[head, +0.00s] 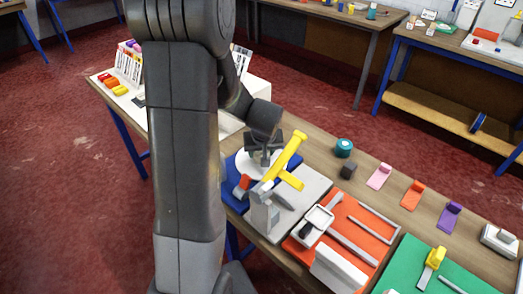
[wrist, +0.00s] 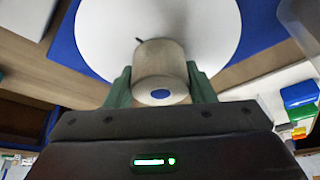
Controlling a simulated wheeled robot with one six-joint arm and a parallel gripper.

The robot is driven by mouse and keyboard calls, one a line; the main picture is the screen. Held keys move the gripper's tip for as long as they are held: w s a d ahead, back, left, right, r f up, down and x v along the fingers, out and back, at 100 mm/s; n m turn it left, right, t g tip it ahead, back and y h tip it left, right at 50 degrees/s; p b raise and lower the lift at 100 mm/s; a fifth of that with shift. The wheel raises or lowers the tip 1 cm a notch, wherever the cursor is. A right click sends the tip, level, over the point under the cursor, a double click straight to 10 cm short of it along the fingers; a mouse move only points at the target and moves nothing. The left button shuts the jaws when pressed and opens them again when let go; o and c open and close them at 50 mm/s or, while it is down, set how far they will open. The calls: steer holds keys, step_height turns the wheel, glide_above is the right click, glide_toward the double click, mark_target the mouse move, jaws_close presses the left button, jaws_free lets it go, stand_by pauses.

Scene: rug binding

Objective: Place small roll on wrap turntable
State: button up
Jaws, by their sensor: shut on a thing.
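A small beige roll (wrist: 160,65) with a blue core end sits between the two fingers of my gripper (wrist: 160,85) in the wrist view. The gripper is shut on it. The wrap turntable is a white disc (wrist: 110,30) on a blue base (wrist: 66,42), and the roll appears in front of the disc. In the head view my gripper (head: 264,153) is over the white turntable disc (head: 246,167). The roll is hidden there. I cannot tell whether the roll touches the disc.
A yellow lever (head: 287,155) on a grey machine stands close to the right of my gripper. A teal roll (head: 344,148) and a dark block (head: 348,171) lie further right. An orange plate (head: 357,235) and a green mat (head: 410,260) fill the bench front.

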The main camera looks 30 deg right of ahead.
steer(key=o, duration=1)
steer(key=shift+r, duration=0.2)
steer(key=v, duration=1.1)
steer(key=shift+s+r, duration=0.3)
